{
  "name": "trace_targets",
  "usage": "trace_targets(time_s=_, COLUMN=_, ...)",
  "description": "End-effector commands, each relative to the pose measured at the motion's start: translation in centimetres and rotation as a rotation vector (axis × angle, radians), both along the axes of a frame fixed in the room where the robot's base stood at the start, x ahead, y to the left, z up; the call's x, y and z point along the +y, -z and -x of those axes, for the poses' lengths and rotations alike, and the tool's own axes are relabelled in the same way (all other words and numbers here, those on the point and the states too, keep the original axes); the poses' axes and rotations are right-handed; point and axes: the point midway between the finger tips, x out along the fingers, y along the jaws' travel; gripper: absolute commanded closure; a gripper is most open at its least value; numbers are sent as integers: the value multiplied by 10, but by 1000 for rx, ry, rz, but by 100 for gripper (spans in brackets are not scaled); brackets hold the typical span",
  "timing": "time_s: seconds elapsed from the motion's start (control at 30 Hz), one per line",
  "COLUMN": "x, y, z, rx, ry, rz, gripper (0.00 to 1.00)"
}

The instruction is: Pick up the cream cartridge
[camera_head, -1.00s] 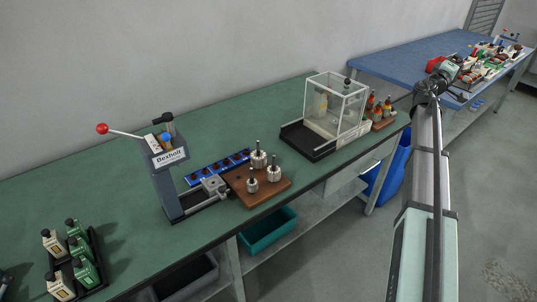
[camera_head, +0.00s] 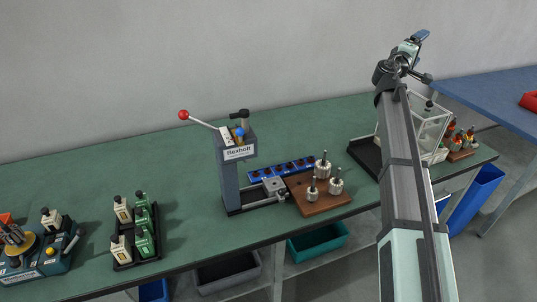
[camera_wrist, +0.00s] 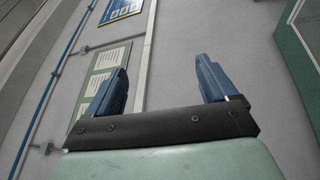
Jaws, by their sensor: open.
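Cream cartridges with dark caps stand in a black tray (camera_head: 124,262) at the left of the green bench. One cream cartridge (camera_head: 122,211) is at the back left of the tray and another cream cartridge (camera_head: 121,250) is at the front left. Green cartridges (camera_head: 144,240) stand to their right. A further cream cartridge (camera_head: 51,220) sits on the blue machine at far left. My gripper (camera_wrist: 161,88) is open and empty in the wrist view, its two blue fingers wide apart and facing the wall. My arm is raised at the right, far from the tray.
A Bexholt press (camera_head: 235,170) with a red-knobbed lever stands mid-bench. Beside it are a blue strip (camera_head: 283,170) and a wooden block (camera_head: 319,200) with metal parts. A clear box (camera_head: 433,120) is at right. Bench between tray and press is clear.

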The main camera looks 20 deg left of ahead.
Motion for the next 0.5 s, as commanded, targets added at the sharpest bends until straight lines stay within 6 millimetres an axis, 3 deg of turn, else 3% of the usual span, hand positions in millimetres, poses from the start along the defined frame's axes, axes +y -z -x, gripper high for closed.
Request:
trace_targets(time_s=0.03, x=31, y=1, z=6, rx=15, ry=-33, rz=-3, gripper=14)
trace_targets(time_s=0.1, x=68, y=4, z=14, rx=36, ry=-70, rz=-3, gripper=14)
trace_targets(time_s=0.27, x=151, y=9, z=38, rx=89, ry=-161, rz=-2, gripper=14)
trace_targets(time_s=0.5, x=271, y=18, z=88, rx=169, ry=-305, rz=13, gripper=14)
